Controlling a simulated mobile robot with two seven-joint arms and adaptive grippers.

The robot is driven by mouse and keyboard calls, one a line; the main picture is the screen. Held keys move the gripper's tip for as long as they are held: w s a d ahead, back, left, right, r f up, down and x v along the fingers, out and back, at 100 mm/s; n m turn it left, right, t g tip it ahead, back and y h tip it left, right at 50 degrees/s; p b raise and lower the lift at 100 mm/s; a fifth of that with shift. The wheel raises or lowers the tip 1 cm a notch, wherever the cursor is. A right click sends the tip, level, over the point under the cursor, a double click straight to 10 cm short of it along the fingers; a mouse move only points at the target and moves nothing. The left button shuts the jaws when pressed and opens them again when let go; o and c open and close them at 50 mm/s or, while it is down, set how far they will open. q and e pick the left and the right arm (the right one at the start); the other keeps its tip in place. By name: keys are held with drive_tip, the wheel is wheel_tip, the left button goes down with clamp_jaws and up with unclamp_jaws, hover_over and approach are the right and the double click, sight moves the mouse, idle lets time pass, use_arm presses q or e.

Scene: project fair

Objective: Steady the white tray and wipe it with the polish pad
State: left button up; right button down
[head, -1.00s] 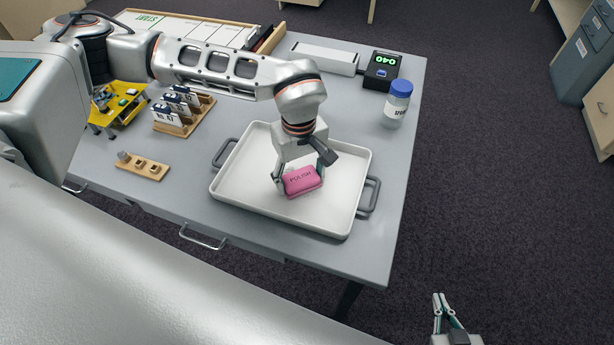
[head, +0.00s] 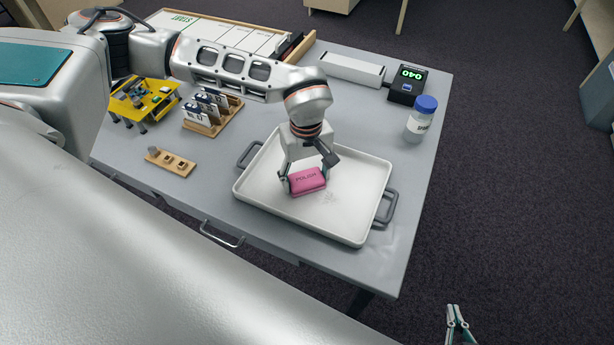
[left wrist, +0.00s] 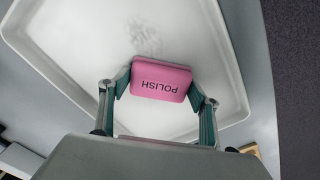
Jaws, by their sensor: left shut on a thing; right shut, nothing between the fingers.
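The white tray (head: 350,225) lies on the grey table with a grey handle at each end. My left gripper (head: 307,182) is over the tray and shut on the pink polish pad (head: 308,180), lettered POLISH. The pad also shows between the two fingers in the left wrist view (left wrist: 160,80). It is at the tray floor; whether it touches cannot be told. A faint grey smudge (head: 328,197) marks the tray floor beside the pad, and it shows in the left wrist view (left wrist: 146,40). My right gripper (head: 456,316) is shut and empty, off the table at the bottom right.
A blue-capped jar (head: 421,120) and a black box with a green display (head: 407,86) stand right and behind the tray. A wooden card rack (head: 212,112), a peg block (head: 171,162) and a yellow stand (head: 143,100) are left.

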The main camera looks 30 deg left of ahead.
sight(328, 194)
use_arm(q)
drive_tip(key=shift+w+d+r, duration=0.1)
drive_tip(key=shift+d, duration=1.35)
drive_tip(key=shift+w+d, duration=0.1)
drive_tip(key=shift+d, duration=1.55)
drive_tip(key=shift+f+p, duration=0.25)
drive_tip(key=shift+p, duration=0.05)
drive_tip(key=shift+a, duration=0.1)
drive_tip(key=shift+s+a+p, duration=0.2)
drive_tip(key=shift+a+p, duration=0.4)
drive_tip(key=shift+a, duration=1)
drive_tip(key=shift+a+r+p, duration=0.15)
drive_tip(key=shift+a+p, duration=0.5)
drive_tip(key=shift+a, duration=0.85)
